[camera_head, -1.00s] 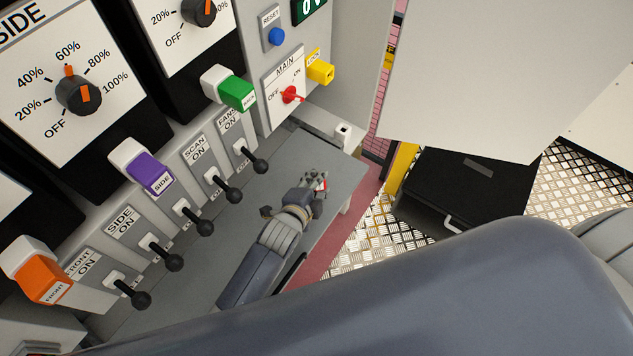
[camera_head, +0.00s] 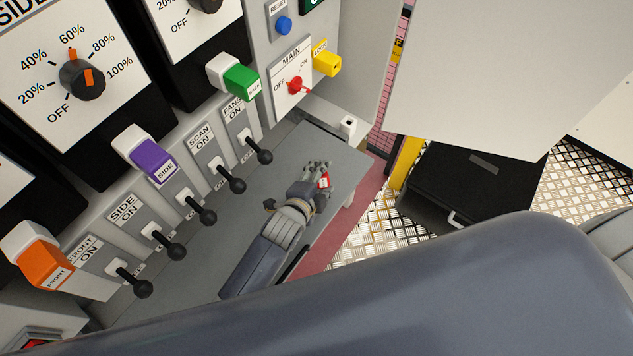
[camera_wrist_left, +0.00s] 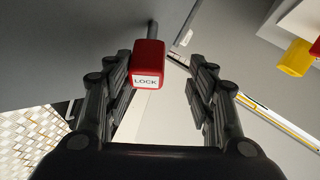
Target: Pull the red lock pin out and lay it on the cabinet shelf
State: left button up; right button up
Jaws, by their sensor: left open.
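The red lock pin (camera_wrist_left: 148,66) shows in the left wrist view as a red block labelled LOCK, with a thin grey shaft above it. I cannot tell whether the pin touches the shelf. My right gripper is not in view.
The panel has black-knobbed levers (camera_head: 207,217) along the shelf, a red MAIN switch (camera_head: 295,86) and a yellow LOCK block (camera_head: 327,62). A white bracket (camera_head: 348,126) stands at the shelf's far corner. The shelf is clear left of my gripper.

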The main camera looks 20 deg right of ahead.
pick_arm(q)
jog(key=v, duration=1.2)
jog(key=shift+f, duration=0.1)
dwell(0.4)
